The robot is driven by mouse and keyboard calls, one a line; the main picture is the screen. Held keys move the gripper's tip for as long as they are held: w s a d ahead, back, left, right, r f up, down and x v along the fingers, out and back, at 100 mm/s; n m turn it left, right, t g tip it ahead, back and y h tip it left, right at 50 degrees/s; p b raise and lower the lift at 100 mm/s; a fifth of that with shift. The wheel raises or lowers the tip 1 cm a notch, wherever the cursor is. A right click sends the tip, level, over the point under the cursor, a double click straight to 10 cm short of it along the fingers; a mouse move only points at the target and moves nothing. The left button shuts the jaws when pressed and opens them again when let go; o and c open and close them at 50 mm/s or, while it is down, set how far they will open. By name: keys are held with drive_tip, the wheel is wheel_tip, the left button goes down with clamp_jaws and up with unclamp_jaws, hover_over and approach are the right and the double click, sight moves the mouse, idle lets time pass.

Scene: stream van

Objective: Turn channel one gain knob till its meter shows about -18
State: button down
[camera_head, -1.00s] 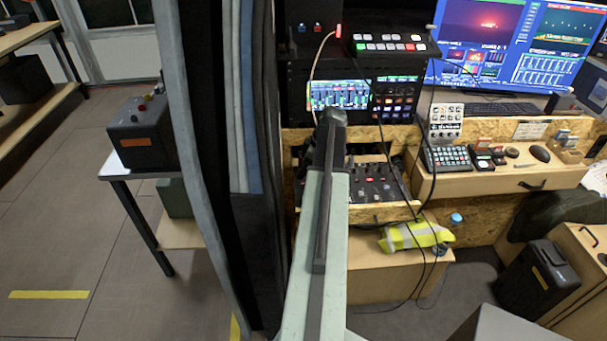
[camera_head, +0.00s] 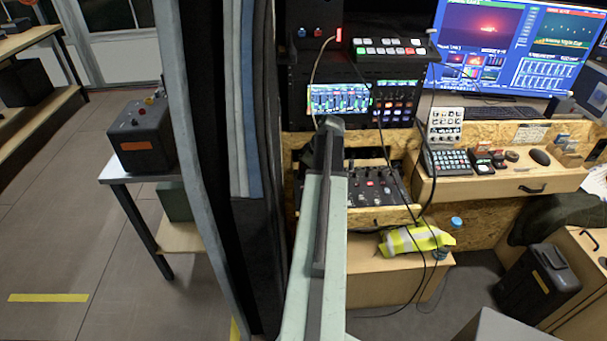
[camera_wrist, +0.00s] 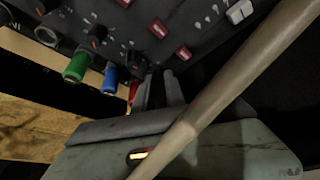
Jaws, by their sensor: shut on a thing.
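The dark mixer (camera_head: 372,188) sits in a wooden bay below the equipment rack, partly hidden behind my arm. In the wrist view, its black panel (camera_wrist: 118,20) carries small knobs, red buttons and coloured plugs. My gripper (camera_wrist: 156,82) is at the panel's edge, shut on what looks like a small dark knob (camera_wrist: 138,62), mostly hidden by the fingers. I cannot tell its channel or its pointer angle. In the head view, my gripper is hidden behind the arm. A lit screen (camera_head: 340,99) above the mixer shows coloured bars, too small to read a level.
A green plug (camera_wrist: 77,67) and a blue plug (camera_wrist: 109,78) stick out left of my fingers. A thick tan cable (camera_wrist: 228,80) crosses close before the wrist camera. Black cables hang before the mixer's right side. A dark curtain (camera_head: 212,150) stands left of my arm.

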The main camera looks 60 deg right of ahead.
drive_tip(key=shift+m+h, duration=0.5)
drive_tip(key=shift+m, duration=0.8)
drive_tip(key=c, duration=1.4)
unclamp_jaws()
drive_tip(key=shift+r, duration=0.1)
drive_tip(key=p+v, duration=0.7)
drive_tip(key=shift+s+a+r, duration=0.1)
drive_tip(key=shift+s+r, duration=0.05)
drive_tip(key=shift+r, duration=0.2)
